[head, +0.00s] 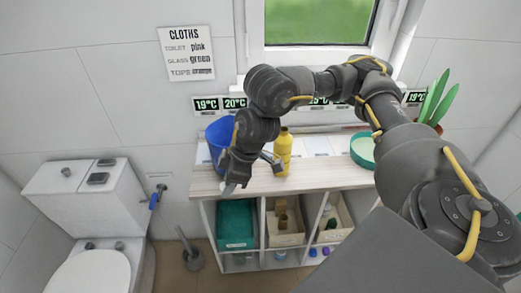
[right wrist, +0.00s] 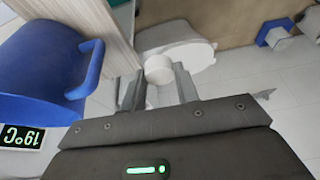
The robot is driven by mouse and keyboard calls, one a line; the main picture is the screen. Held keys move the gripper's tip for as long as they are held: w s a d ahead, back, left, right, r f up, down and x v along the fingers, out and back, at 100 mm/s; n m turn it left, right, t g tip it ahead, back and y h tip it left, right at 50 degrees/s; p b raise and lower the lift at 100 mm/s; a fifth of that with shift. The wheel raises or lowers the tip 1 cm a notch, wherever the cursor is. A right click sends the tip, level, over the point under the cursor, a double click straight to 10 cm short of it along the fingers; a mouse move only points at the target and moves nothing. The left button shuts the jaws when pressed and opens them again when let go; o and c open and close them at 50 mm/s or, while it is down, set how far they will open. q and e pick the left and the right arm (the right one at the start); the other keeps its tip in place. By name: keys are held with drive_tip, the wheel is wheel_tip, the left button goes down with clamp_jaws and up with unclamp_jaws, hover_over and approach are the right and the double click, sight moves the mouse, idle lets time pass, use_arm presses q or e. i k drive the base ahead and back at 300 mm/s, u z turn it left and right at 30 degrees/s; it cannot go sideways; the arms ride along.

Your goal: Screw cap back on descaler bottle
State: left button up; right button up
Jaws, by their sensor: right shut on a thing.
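The yellow bottle (head: 283,153) stands upright on the wooden top of the cart, with a narrow neck at its top. My right gripper (head: 232,187) is to the left of the bottle, over the front left edge of the cart top, and apart from the bottle's body. In the right wrist view its two fingers are shut on a small white round cap (right wrist: 158,69). In the head view only a pale bit shows at the fingertips. My left gripper is in neither view.
A blue bucket (head: 216,134) stands behind my right gripper; it also shows in the right wrist view (right wrist: 40,58). A green round dish (head: 363,150) and a potted plant (head: 436,100) are to the right. Bins (head: 236,222) fill the shelves below. A toilet (head: 98,215) is at left.

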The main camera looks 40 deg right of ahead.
sight(282, 145)
drive_tip(key=z, duration=0.05)
drive_tip(key=k, duration=0.55)
drive_tip(key=z, duration=1.15)
drive_tip(key=i, duration=0.5)
drive_tip(key=u, duration=0.1)
